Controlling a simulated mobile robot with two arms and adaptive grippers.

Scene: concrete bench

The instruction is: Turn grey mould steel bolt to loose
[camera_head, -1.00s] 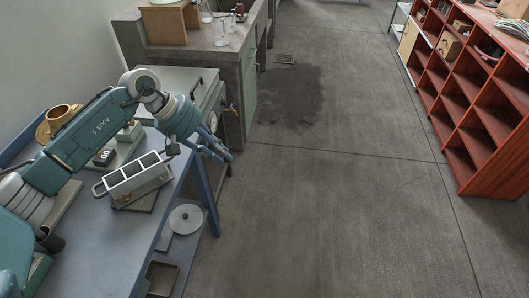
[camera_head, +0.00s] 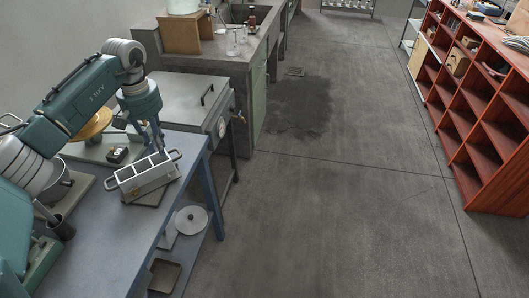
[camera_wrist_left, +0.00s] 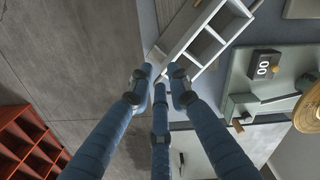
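The grey mould (camera_head: 143,177) is a metal block with a row of open square compartments and a handle at each end. It sits on a dark plate on the blue bench. It also shows in the wrist view (camera_wrist_left: 207,45). My left gripper (camera_head: 156,150) points down at the mould's far right end. In the wrist view its three blue fingertips (camera_wrist_left: 158,82) stand apart around the mould's end corner; contact is unclear. I cannot make out the steel bolt; the fingers may hide it. My right gripper is not in view.
A black-and-white number block (camera_head: 118,154) and a yellow-brown round object (camera_head: 90,124) stand beyond the mould. A grey lidded box (camera_head: 185,98) stands past the bench's far edge. A round disc (camera_head: 191,220) lies on a lower shelf. The bench front is clear.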

